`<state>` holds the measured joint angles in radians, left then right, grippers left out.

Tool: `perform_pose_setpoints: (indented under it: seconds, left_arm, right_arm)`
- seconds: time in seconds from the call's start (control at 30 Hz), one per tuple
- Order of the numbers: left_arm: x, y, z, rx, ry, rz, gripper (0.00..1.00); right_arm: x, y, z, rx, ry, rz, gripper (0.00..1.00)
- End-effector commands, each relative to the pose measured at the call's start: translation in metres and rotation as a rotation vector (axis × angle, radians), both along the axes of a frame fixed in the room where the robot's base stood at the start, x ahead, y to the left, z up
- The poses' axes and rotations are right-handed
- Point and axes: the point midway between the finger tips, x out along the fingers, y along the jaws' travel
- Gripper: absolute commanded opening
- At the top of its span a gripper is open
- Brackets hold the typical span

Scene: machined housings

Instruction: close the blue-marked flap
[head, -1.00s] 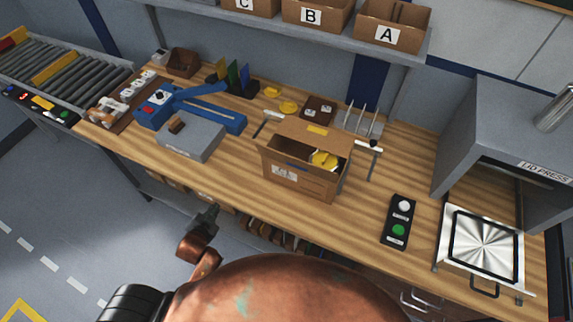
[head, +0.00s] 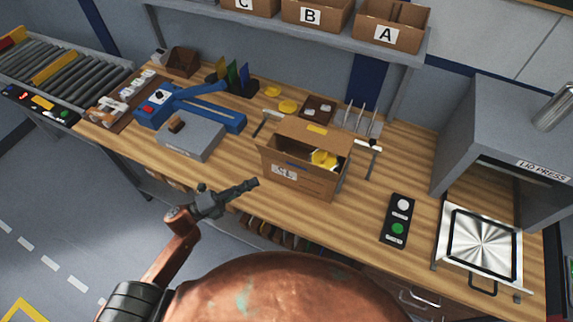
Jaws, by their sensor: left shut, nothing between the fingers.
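An open cardboard box (head: 318,187) stands on the workbench in the middle of the head view, with yellow items (head: 325,159) inside. A blue mark (head: 297,165) shows near the box's front top edge; the exact angle of its flap is hard to tell. The back flap (head: 300,130) stands up and carries a yellow mark (head: 317,129). My left gripper (head: 254,183) is shut and empty, in front and to the left of the box, its tip pointing toward the box and apart from it in the picture. My right gripper is not in view.
A black button panel (head: 398,221) and a press (head: 505,150) with a metal plate stand to the right. A grey block with a blue device (head: 190,137) stands to the left. A rack (head: 360,121) is behind the box. Bare bench lies between box and panel.

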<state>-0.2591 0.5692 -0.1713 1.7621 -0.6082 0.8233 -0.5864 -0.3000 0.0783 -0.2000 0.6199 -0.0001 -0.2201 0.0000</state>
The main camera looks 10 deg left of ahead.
Motion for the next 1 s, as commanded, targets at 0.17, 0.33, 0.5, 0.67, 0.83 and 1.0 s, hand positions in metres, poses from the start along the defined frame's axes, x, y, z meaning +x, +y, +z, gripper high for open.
perform_pose_setpoints:
  seconds: [0.17,0.33,0.5,0.67,0.83,1.0]
  left_arm:
    - [-0.013,-0.011,0.003,0.036,-0.054,-0.081,0.0]
    - [-0.004,-0.027,0.009,0.035,-0.057,-0.085,0.0]
    - [0.014,-0.056,0.018,0.033,-0.057,-0.084,0.0]
    - [0.032,-0.083,0.024,0.032,-0.056,-0.082,0.0]
    - [0.055,-0.096,0.03,0.036,-0.055,-0.08,0.0]
    - [0.071,-0.099,0.033,0.035,-0.054,-0.081,0.0]
  right_arm:
    - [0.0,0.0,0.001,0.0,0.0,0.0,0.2]
    - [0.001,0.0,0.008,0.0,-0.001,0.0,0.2]
    - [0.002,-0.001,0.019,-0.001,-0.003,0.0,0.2]
    - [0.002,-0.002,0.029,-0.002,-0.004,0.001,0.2]
    - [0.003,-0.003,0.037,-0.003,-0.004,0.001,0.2]
    - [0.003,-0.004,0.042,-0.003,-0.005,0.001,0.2]
